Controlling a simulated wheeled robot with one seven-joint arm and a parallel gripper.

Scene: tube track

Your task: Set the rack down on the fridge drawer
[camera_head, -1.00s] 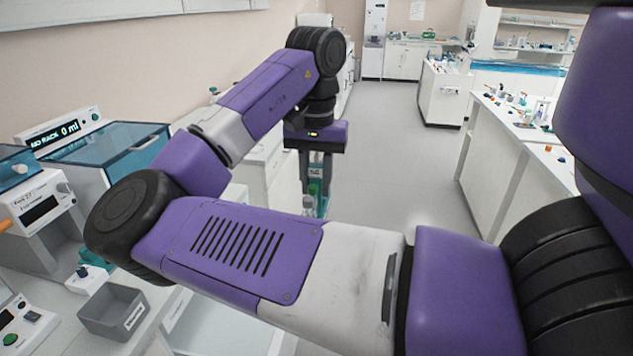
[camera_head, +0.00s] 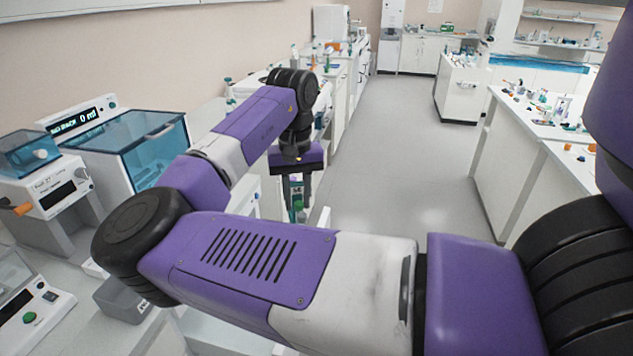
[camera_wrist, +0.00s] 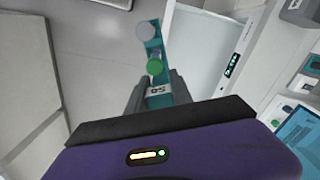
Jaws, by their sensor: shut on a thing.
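The teal rack (camera_wrist: 157,75) carries a green-capped tube and a grey-capped tube and has a label at its near end. My gripper (camera_wrist: 160,92) is shut on the labelled end in the wrist view. The rack hangs in the air over the floor, beside a white drawer-like unit (camera_wrist: 203,45) with a small dark display on its edge. This looks like the fridge drawer, but I cannot be sure. In the head view my gripper (camera_head: 297,192) is small and partly dark, below my wrist, with a green cap showing; the drawer there is mostly hidden behind my arm.
More white cabinets stand behind my wrist. The grey floor aisle (camera_head: 400,150) is clear. A cluttered bench (camera_head: 535,150) stands right.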

